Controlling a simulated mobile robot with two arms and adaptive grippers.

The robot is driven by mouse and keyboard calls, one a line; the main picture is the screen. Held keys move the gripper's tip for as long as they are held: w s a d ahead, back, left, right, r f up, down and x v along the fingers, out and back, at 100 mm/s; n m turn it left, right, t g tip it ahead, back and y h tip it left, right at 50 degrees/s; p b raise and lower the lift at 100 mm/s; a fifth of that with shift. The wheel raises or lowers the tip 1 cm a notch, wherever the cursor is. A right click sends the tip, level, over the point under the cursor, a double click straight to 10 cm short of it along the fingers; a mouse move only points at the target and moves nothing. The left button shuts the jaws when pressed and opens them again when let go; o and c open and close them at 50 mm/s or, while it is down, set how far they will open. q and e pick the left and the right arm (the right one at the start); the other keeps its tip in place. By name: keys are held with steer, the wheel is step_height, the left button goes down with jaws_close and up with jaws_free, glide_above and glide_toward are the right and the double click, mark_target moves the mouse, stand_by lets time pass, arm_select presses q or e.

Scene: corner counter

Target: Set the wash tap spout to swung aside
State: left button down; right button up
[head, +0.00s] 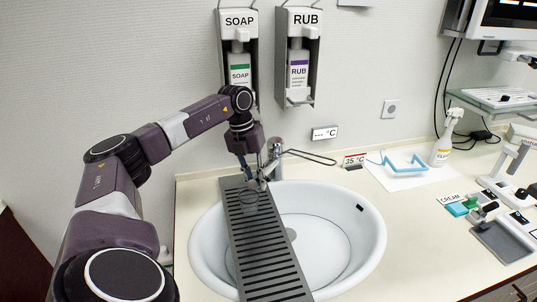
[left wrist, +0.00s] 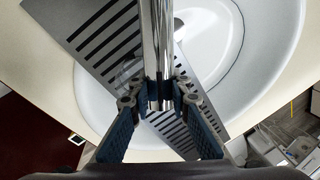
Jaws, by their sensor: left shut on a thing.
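The chrome wash tap (head: 276,147) stands at the back rim of the white basin (head: 365,225), with a long loop lever (head: 312,157) reaching right. Its spout (left wrist: 157,40) runs down the middle of the left wrist view, over the basin and slatted rack. My left gripper (head: 256,182) is at the tap in the head view, coming from the left and above. In the left wrist view its fingers (left wrist: 159,92) are shut on the spout, one on each side. The gripper partly hides the spout in the head view. My right gripper does not show.
A dark slatted rack (head: 267,256) lies across the basin, with a clear glass (head: 248,202) on it below my gripper. Soap (head: 239,62) and rub (head: 299,62) dispensers hang above.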

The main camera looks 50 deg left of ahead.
arm_select(q)
steer(key=shift+s+a+r+m, duration=0.1)
steer(key=shift+s+a+m, duration=0.2)
steer(key=shift+a, duration=0.25)
steer(key=shift+s+a+m, duration=0.15)
steer(key=shift+a+m, duration=0.25)
steer(key=shift+a, duration=0.1)
